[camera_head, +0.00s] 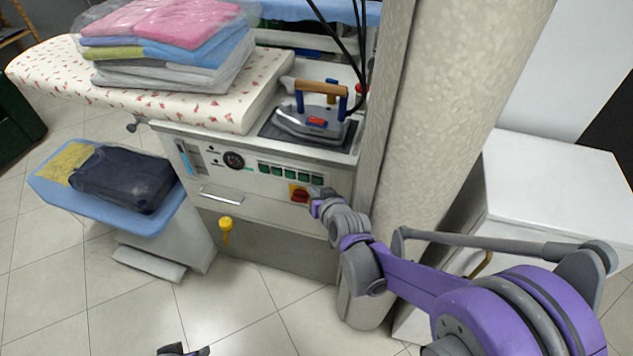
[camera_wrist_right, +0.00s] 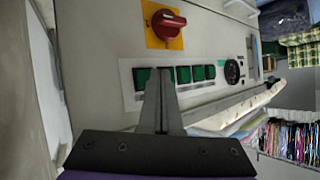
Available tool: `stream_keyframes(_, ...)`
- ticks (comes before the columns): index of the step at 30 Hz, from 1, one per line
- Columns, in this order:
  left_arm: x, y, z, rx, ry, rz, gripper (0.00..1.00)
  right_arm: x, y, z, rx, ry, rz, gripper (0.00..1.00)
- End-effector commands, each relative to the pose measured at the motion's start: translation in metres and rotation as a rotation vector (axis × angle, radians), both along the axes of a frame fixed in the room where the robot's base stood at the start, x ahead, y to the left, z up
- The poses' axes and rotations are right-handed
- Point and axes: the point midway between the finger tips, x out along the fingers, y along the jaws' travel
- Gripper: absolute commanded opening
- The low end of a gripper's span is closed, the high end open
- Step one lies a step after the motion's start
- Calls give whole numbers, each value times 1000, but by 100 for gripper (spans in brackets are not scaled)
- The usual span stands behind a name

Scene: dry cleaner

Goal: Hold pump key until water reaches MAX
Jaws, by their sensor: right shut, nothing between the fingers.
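The steam station's front panel carries a row of green keys (camera_head: 290,174), a round black dial (camera_head: 233,160) and, at its left end, a narrow gauge (camera_head: 184,158) with a blue strip. Its marks are too small to read. My right gripper (camera_head: 317,192) is by the right end of the key row. In the right wrist view its shut, empty fingers (camera_wrist_right: 160,74) overlap the leftmost green keys (camera_wrist_right: 142,78); I cannot tell whether they touch or press one. A dark part at the bottom edge looks like my left gripper (camera_head: 183,350), mostly cut off.
A red knob on a yellow plate (camera_head: 299,194) sits just below the keys. An iron (camera_head: 312,120) rests above the panel, near bagged folded clothes (camera_head: 165,40). A thick pillar (camera_head: 440,120) stands close on the right. Tiled floor (camera_head: 240,300) is open in front.

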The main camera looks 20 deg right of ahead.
Motion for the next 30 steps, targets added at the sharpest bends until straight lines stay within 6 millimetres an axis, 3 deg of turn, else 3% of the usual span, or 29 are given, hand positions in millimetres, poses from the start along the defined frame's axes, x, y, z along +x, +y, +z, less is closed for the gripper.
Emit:
stream_keyframes(8,0,0,0,0,0,0,50,-3,2,0,1,1,1,0)
stream_keyframes(22,0,0,0,0,0,0,50,-39,26,0,0,1,2,0)
stream_keyframes(30,0,0,0,0,0,0,50,-42,28,0,0,0,0,0)
